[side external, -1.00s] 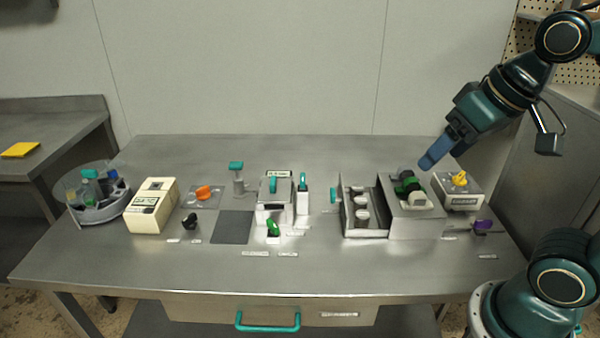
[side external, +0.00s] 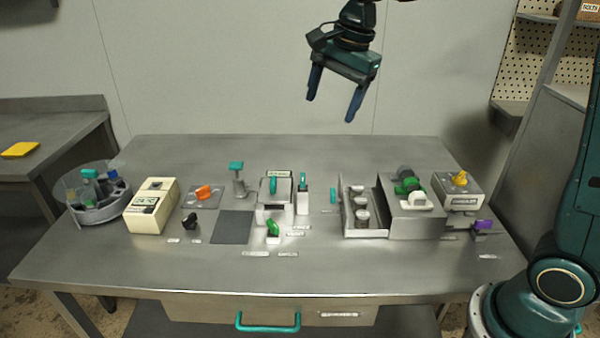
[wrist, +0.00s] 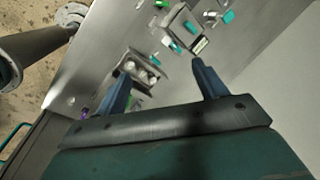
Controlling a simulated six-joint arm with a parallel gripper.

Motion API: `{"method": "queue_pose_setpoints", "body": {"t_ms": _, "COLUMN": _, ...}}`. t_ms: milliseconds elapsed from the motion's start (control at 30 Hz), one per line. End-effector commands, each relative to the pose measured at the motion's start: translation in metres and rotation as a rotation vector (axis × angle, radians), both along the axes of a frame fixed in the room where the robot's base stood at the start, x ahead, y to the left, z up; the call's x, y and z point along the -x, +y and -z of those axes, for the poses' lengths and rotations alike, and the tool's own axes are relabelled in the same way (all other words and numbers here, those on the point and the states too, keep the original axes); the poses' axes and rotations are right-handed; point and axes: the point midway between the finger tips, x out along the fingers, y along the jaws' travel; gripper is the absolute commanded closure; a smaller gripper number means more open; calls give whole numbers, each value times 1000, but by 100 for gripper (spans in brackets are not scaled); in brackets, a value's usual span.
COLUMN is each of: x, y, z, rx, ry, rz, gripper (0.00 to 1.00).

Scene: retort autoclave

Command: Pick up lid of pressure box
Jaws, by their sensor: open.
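A small pale metal box (side external: 276,211) stands at the middle of the table and looks like the pressure box, though its label is too small to read. Its lid (side external: 263,187) is on top with an upright teal handle (side external: 273,185). The box also shows near the top of the wrist view (wrist: 177,22). My gripper (side external: 330,108) is open and empty, high above the back of the table, up and to the right of the box in the side view. Its two blue fingers (wrist: 160,71) point down and are well apart from everything.
A tray of several jars (side external: 362,232) extends from a grey metal housing (side external: 415,222) on the right. A teal-topped post (side external: 238,180) and a slim teal-handled block (side external: 303,200) flank the box. A dark flat pad (side external: 233,227) lies left.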

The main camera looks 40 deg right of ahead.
Motion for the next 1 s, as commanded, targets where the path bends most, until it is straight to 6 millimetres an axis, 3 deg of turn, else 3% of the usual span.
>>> {"method": "queue_pose_setpoints", "body": {"t_ms": 200, "x": -51, "y": 0, "z": 24, "rx": -67, "ry": 67, "rz": 255, "gripper": 29}}
{"method": "queue_pose_setpoints", "body": {"t_ms": 600, "x": -129, "y": -2, "z": 88, "rx": -154, "ry": 180, "rz": 724, "gripper": 29}}
{"method": "queue_pose_setpoints", "body": {"t_ms": 800, "x": -150, "y": -3, "z": 114, "rx": -174, "ry": 216, "rz": 890, "gripper": 29}}
{"method": "queue_pose_setpoints", "body": {"t_ms": 1000, "x": -157, "y": -3, "z": 123, "rx": -182, "ry": 227, "rz": 948, "gripper": 29}}
